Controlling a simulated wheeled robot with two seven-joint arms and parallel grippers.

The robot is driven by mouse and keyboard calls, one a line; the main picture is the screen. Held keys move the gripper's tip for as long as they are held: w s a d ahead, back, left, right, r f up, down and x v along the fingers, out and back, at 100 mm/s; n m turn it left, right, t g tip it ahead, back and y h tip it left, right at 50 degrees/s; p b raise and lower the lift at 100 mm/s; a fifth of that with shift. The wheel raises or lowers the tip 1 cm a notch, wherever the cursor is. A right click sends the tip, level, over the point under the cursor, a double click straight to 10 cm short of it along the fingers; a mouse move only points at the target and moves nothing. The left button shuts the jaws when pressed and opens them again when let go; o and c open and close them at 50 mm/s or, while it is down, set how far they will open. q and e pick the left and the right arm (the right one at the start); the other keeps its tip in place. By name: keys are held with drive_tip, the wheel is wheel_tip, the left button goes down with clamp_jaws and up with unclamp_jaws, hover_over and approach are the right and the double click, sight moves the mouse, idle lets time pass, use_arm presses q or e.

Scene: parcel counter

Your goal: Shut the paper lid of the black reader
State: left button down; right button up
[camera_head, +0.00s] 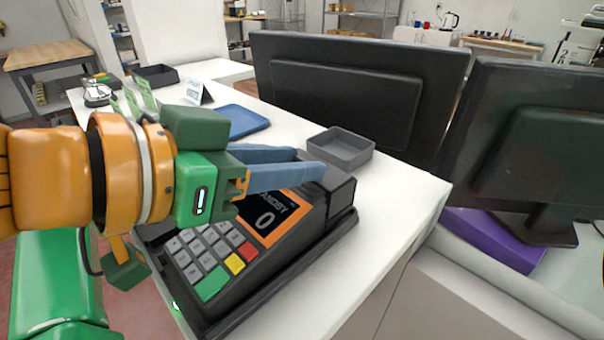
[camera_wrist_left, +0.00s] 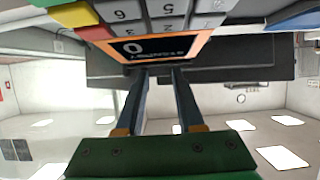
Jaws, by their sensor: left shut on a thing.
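The black reader (camera_head: 293,253) lies on the white counter, with grey keys, red, yellow and green keys, and an orange-framed screen (camera_head: 268,218) reading 0. In the left wrist view its screen (camera_wrist_left: 150,48) is at the top. The dark paper lid (camera_head: 338,186) is at the reader's far end, partly hidden by my fingers; its exact angle is hard to tell. My left gripper (camera_head: 310,164) reaches in from the left over the screen, its blue-grey fingers a small gap apart with their tips at the lid, shut on it. My right gripper is not in view.
A grey tray (camera_head: 340,150) stands just behind the reader, and a blue pad (camera_head: 236,121) lies farther left. Two large black monitors (camera_head: 362,92) stand behind and right of the counter. The white counter top (camera_head: 385,215) is clear to the reader's right.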

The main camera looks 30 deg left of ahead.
use_arm(q)
drive_tip(key=shift+s+f+t+b, duration=0.15)
drive_tip(key=shift+t+b, duration=0.25)
drive_tip(key=c, duration=0.5)
unclamp_jaws()
drive_tip(key=p+v, duration=0.1)
drive_tip(key=v, duration=0.6)
drive_tip(key=shift+a, duration=0.1)
